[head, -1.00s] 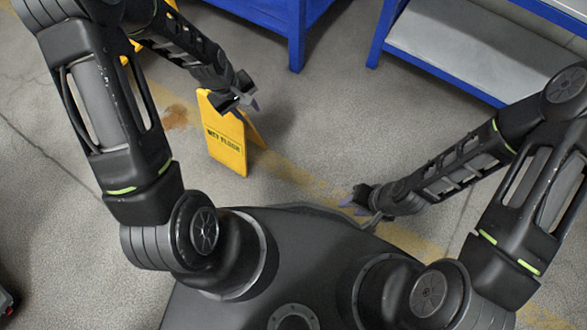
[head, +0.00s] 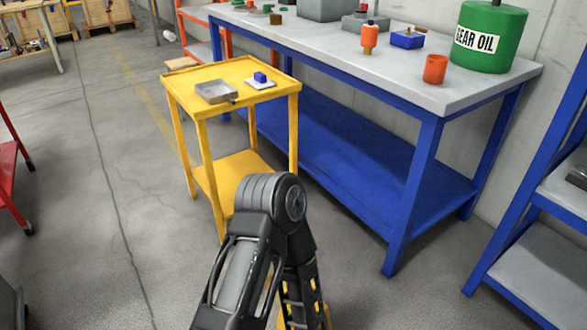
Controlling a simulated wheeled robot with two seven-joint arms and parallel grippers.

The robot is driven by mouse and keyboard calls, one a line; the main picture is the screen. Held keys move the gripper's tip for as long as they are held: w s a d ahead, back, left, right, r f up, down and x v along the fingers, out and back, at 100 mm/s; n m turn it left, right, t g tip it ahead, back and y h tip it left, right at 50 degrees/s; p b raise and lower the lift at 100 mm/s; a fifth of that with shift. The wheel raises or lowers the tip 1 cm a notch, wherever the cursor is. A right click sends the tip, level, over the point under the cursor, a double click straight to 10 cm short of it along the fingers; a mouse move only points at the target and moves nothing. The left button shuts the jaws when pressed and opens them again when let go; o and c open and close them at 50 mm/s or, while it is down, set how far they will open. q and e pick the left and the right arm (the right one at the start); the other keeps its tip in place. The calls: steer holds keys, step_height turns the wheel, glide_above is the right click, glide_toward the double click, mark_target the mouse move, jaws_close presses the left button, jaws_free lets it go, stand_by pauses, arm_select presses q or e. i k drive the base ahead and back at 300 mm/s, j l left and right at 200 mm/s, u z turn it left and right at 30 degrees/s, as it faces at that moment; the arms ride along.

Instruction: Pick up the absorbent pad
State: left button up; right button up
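A thin, flat white piece (head: 261,84), which looks like the absorbent pad, lies on the top of the yellow cart (head: 180,83). A small blue block (head: 260,77) sits on it and hides part of it. A shallow grey metal tray (head: 215,92) lies just left of it. One of my arms, seemingly the left, rises at the bottom centre, in front of the cart. Neither of my grippers is in view.
A blue workbench (head: 440,95) stands behind and right of the cart, carrying a green gear oil drum (head: 489,38), an orange cup (head: 435,69) and a blue box (head: 407,39). A blue shelf (head: 545,215) stands at right. Floor left of the cart is clear.

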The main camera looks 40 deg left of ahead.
mark_target(259, 82)
steer(key=j+u, duration=0.1)
steer(key=u, duration=0.35)
steer(key=j+u, duration=0.1)
steer(key=u, duration=0.3)
steer(key=j+u, duration=0.1)
steer(key=u, duration=0.35)
